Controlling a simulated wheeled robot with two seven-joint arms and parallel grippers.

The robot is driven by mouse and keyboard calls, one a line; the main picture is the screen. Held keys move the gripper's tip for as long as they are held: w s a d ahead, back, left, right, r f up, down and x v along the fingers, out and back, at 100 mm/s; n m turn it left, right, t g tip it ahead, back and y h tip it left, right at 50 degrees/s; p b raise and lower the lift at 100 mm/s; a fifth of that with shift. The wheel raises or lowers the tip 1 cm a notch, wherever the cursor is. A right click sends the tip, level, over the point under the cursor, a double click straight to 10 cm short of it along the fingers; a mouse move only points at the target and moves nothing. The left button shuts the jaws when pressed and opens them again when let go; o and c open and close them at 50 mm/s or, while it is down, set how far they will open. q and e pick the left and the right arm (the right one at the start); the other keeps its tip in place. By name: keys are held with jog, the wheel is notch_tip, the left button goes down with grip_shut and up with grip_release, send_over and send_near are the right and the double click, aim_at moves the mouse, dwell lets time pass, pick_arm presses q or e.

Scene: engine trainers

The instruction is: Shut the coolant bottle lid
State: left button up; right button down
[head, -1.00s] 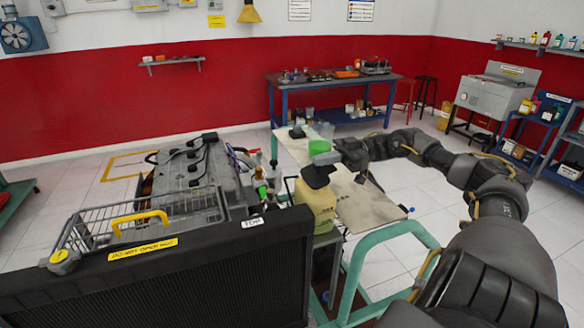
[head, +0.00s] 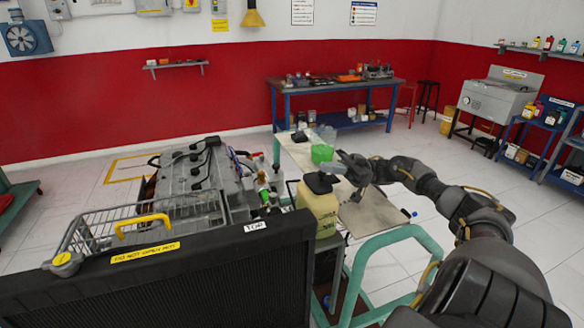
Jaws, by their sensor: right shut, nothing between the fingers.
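The coolant bottle (head: 320,208) is a pale yellow container standing on the stand beside the engine, right of the radiator's top edge. Its black lid (head: 319,184) lies over the top of the bottle and looks nearly flat; at this size I cannot tell whether it is fully closed. My right gripper (head: 333,169) is shut and empty, just above and right of the lid. I cannot tell whether it touches the lid. My left gripper is not in view.
The black radiator (head: 200,278) with a wire basket (head: 135,222) fills the front left, with the grey engine (head: 190,178) behind. A light board (head: 370,212) lies right of the bottle. A green cup (head: 321,153) stands behind my gripper. A teal frame rail (head: 400,236) is in front.

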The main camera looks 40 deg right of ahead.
aim_at(329, 179)
notch_tip(329, 179, up, 4)
jog(key=p, duration=0.3)
jog(key=shift+a+r, duration=0.1)
jog(key=b+v, duration=0.6)
jog(key=v, duration=0.4)
jog(key=shift+b, duration=0.4)
jog(key=shift+r, duration=0.1)
